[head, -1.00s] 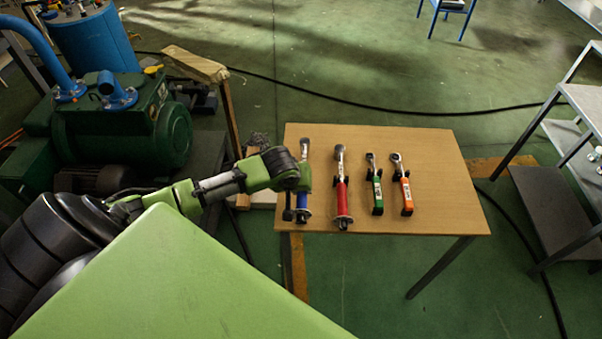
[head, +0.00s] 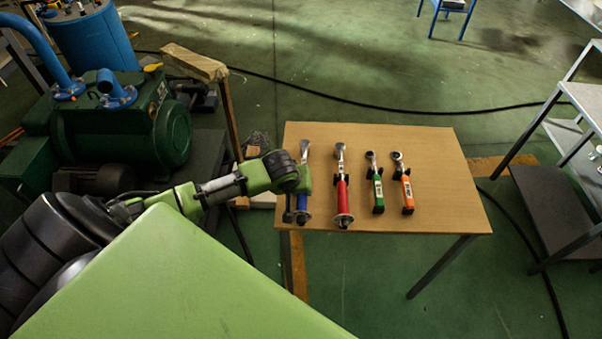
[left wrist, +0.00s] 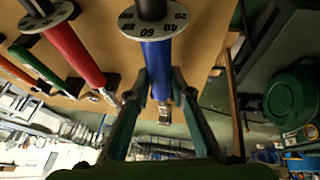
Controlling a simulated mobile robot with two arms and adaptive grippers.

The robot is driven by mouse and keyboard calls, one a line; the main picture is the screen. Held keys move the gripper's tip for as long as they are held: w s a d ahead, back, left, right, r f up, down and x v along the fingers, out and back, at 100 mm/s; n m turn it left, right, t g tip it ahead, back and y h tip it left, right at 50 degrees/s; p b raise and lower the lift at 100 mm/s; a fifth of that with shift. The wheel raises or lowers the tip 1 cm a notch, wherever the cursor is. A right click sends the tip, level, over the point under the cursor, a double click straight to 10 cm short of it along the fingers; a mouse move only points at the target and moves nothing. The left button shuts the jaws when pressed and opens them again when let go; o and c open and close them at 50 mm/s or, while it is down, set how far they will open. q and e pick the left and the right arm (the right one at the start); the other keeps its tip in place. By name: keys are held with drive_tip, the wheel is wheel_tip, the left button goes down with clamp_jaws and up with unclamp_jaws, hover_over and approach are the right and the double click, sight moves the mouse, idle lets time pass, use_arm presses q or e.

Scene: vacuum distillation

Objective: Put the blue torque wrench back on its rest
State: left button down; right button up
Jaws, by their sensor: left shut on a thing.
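The blue torque wrench (head: 302,204) is at the left end of the wooden table, its metal head toward the far side. My left gripper (head: 304,180) is at its blue handle, partly hidden by my own wrist. In the left wrist view the fingers (left wrist: 160,92) close around the blue handle (left wrist: 157,66), below a numbered disc. The wrench's rest is hidden, so I cannot tell whether the wrench touches it. My right gripper is not in view.
A red wrench (head: 341,195), a green one (head: 378,192) and an orange one (head: 407,192) lie in a row to the right on black rests. The table (head: 445,195) is clear at its right end. A green pump (head: 120,125) stands left.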

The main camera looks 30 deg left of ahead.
use_arm(q)
drive_tip(key=shift+f, duration=0.4)
drive_tip(key=c, duration=1.7)
unclamp_jaws()
drive_tip(key=shift+s+f, duration=0.2)
drive_tip(key=v, duration=1.2)
drive_tip(key=shift+w+r, duration=0.15)
drive_tip(key=shift+r, duration=0.05)
